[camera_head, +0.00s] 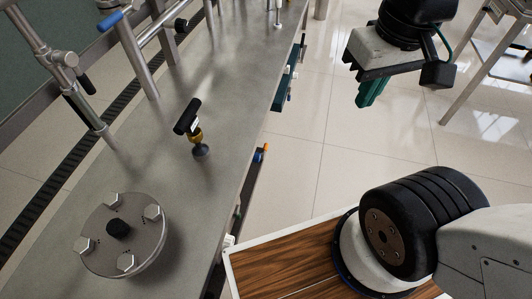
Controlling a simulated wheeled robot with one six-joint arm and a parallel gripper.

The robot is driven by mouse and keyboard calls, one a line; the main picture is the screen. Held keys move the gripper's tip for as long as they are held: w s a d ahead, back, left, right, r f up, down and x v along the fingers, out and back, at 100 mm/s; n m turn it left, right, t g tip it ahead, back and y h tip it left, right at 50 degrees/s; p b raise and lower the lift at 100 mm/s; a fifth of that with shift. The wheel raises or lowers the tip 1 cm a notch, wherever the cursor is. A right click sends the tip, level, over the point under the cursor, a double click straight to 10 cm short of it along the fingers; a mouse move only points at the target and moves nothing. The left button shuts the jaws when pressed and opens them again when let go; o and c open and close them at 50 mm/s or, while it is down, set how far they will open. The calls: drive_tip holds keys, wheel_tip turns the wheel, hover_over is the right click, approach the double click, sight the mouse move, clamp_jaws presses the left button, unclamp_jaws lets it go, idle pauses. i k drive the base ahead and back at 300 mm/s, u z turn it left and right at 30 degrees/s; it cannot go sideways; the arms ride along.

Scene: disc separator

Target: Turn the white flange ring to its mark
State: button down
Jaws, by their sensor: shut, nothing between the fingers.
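A round, pale grey flange (137,257) lies flat on the grey metal bench at the lower left. It carries several hex bolts near its rim, small dark dots between them, and a black knob (118,229) at its centre. I cannot make out a separate white ring or a clear alignment mark at this size. My gripper (368,93), with green fingers, is at the upper right over the floor. It is shut and empty, far from the flange and touching nothing.
The bench (170,184) runs from lower left to top centre. A black-handled valve (190,119) with a brass-coloured neck stands on it beyond the flange. Steel pipes (135,53) rise along its left side. Open tiled floor (310,130) lies between bench and gripper. A metal-legged table (470,68) stands at upper right.

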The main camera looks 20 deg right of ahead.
sight(228, 241)
drive_tip(key=k, duration=0.5)
drive_tip(key=z, duration=2.5)
drive_tip(key=i, duration=1.4)
drive_tip(key=u, duration=3.35)
